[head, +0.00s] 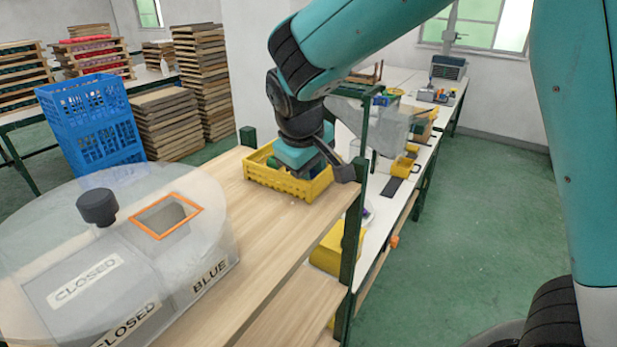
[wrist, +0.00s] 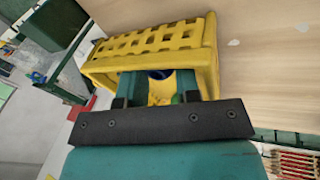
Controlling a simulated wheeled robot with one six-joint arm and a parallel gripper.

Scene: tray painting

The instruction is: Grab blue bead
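A yellow crate (head: 283,184) stands on the wooden shelf top; it also shows in the wrist view (wrist: 150,42). My gripper (head: 300,172) points down into the crate, and its fingertips are hidden by the crate wall in the head view. In the wrist view my gripper (wrist: 160,88) has its two teal fingers apart. A dark blue rounded thing, likely the blue bead (wrist: 160,74), shows partly in the gap between the fingers. Whether a finger touches it I cannot tell. A bit of green (wrist: 176,98) shows low beside the right finger.
A sorting box under a clear round disc (head: 60,215) stands at front left, with an orange-framed opening (head: 168,214) above the compartment marked BLUE; other labels read CLOSED. A green post (head: 350,260) rises right of the crate. The shelf between box and crate is clear.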

